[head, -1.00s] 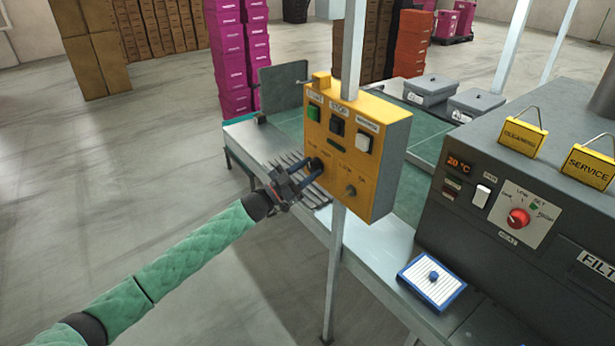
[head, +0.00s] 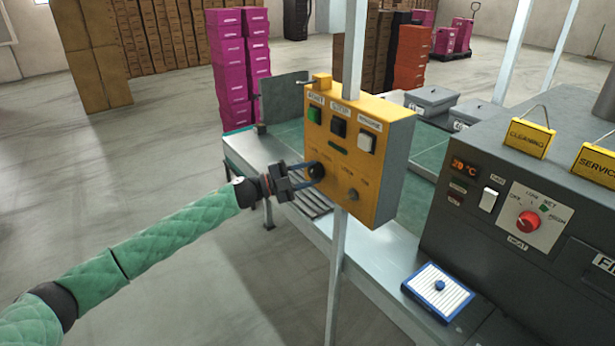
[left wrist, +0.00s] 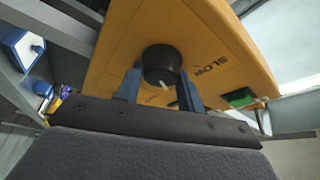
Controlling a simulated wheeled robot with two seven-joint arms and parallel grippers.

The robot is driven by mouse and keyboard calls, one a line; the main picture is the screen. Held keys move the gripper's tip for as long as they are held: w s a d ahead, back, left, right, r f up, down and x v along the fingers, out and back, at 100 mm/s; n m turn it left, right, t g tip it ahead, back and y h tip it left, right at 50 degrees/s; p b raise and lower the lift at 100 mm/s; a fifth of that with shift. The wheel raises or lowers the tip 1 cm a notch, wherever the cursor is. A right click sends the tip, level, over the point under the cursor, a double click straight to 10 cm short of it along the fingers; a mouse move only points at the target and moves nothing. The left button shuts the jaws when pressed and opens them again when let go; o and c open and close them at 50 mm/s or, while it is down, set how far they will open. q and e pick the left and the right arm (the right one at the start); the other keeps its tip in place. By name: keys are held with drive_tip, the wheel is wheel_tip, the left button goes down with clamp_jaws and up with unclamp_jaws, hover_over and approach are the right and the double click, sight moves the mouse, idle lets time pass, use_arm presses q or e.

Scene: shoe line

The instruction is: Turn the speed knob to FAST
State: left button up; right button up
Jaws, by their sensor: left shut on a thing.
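The yellow control box (head: 375,165) is mounted on a white post. The black speed knob (head: 315,171) is at the lower left of its face. My left gripper (head: 304,176) is shut on the knob from the left. In the left wrist view, the knob (left wrist: 161,64) sits between the two blue fingers, and its white pointer mark is on the side toward the gripper. The SLOW label (left wrist: 211,62) is to the right of the knob in that view. Another small label is partly hidden near the fingers and unreadable. My right gripper is not in view.
A grey machine (head: 470,210) with a red knob (head: 529,221) stands right. A blue-edged pad (head: 411,283) lies on the bench.

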use_arm(q)
drive_tip(key=shift+r+m, duration=0.2)
drive_tip(key=shift+m, duration=0.3)
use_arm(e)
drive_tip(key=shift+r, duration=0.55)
use_arm(q)
drive_tip(key=o, duration=1)
drive_tip(key=shift+d, duration=0.1)
drive_tip(key=shift+w+d+f, duration=0.1)
drive_tip(key=shift+d+f, duration=0.05)
drive_tip(key=shift+a+f, duration=0.15)
drive_tip(key=shift+a, duration=0.35)
drive_tip(key=b+v, duration=0.1)
drive_tip(key=v, duration=0.2)
drive_tip(key=b+v, duration=0.1)
drive_tip(key=v, duration=0.2)
drive_tip(key=shift+a+b, duration=0.35)
drive_tip(key=shift+a, duration=0.05)
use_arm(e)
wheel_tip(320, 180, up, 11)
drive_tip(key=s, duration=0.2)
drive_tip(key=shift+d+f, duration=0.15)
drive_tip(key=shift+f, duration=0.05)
